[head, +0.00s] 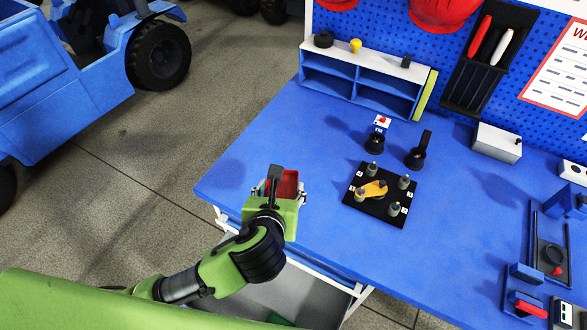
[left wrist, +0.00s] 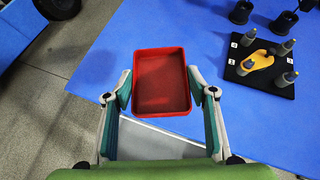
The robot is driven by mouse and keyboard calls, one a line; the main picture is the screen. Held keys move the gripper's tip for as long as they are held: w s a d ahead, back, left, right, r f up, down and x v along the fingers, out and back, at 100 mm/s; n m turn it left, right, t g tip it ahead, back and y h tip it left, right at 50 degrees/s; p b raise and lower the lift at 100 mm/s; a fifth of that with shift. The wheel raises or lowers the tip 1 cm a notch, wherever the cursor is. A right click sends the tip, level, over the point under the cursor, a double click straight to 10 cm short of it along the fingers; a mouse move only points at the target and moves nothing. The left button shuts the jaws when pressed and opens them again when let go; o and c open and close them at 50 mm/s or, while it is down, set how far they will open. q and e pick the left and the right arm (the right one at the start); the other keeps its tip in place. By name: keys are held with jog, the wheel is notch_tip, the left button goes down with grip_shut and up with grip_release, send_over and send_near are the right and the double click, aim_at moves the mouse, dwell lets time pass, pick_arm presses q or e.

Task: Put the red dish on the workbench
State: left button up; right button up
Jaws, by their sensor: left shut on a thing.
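The red dish (left wrist: 162,84) is a small rectangular tray with raised walls. In the left wrist view it sits between the two fingers of my left gripper (left wrist: 163,92), which is shut on it and looks empty inside. In the head view the red dish (head: 288,184) is partly hidden by my left gripper (head: 280,190), at the near left edge of the workbench (head: 260,130). The workbench has a blue top. Whether the dish touches the top or is held above it, I cannot tell. My right gripper is in neither view.
A black plate (head: 356,208) with several grey pegs and a yellow piece stands right of my left gripper. Black holders (head: 415,158), a blue shelf (head: 350,88) and a grey box (head: 497,143) stand farther back. The left part of the top is clear. A blue vehicle (head: 60,80) stands left.

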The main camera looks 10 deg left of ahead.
pick_arm(q)
jog(key=w+a+f, duration=0.2)
jog(key=w, duration=0.1)
jog(key=w+a+f, duration=0.2)
jog(key=w+f, duration=0.1)
jog(key=w, duration=0.1)
jog(key=w+a+f+p, duration=0.1)
jog(key=w+a+f, duration=0.2)
jog(key=shift+w+a+f, duration=0.1)
jog(key=shift+w+f, duration=0.1)
jog(key=shift+w, duration=0.05)
jog(key=shift+w+a+f, duration=0.2)
jog(key=shift+w+f, duration=0.2)
jog(key=shift+f, duration=0.1)
jog(key=shift+w+f+p, duration=0.1)
jog(key=shift+f+p, duration=0.2)
jog(key=shift+f, duration=1.4)
jog(key=shift+a, duration=0.1)
jog(key=o, duration=1.3)
jog(key=shift+f, duration=0.2)
jog(key=shift+c, duration=0.2)
jog(key=shift+r, duration=0.1)
